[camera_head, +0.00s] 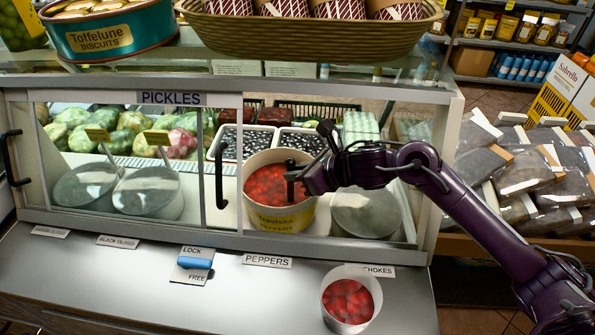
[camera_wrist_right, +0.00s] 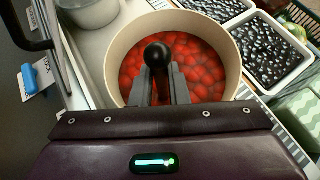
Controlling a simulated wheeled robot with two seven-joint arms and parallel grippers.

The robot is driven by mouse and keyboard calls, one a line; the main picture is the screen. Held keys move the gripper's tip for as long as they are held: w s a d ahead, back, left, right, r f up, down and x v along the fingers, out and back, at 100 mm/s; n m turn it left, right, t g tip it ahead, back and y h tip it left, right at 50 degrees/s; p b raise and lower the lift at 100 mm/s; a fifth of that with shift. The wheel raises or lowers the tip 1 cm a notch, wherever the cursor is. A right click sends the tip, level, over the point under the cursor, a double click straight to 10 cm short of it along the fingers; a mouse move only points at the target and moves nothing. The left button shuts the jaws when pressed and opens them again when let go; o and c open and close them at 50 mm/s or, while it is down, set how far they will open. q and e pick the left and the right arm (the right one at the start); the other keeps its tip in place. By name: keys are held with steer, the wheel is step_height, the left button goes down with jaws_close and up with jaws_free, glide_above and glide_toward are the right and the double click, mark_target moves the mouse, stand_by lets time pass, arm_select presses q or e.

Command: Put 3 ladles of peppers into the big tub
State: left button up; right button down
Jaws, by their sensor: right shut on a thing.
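A cream container of red peppers (camera_head: 262,214) with a yellow "PEPPERS" label stands in the display case; its peppers also fill the right wrist view (camera_wrist_right: 205,72). My right gripper (camera_head: 292,180) reaches in over its right part. In the right wrist view the gripper (camera_wrist_right: 160,88) is shut on the ladle's dark handle, whose round black knob (camera_wrist_right: 158,55) shows above the fingers. The ladle's bowl is hidden, so its load cannot be told. A white tub (camera_head: 328,302) holding red peppers stands on the front counter. My left gripper is out of view.
Lidded containers (camera_head: 148,195) stand left and right of the peppers. The sliding glass door (camera_head: 160,150) covers the left side; the right side is open. A blue lock slider (camera_head: 196,263) sits on the counter. Trays of olives (camera_head: 308,141) lie behind.

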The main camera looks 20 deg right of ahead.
stand_by(0.3)
step_height(320, 180, up, 12)
steer(key=p, duration=0.7)
steer(key=shift+f+p, duration=0.25)
steer(key=shift+p, duration=0.05)
steer(key=shift+s, duration=0.1)
steer(key=s+a+r, duration=0.1)
steer(key=s+a, duration=0.2)
steer(key=s, duration=0.4)
steer(key=s+a+r, duration=0.2)
steer(key=s, duration=0.4)
steer(key=shift+s+a+p, duration=0.35)
steer(key=shift+a+p, duration=0.05)
stand_by(0.5)
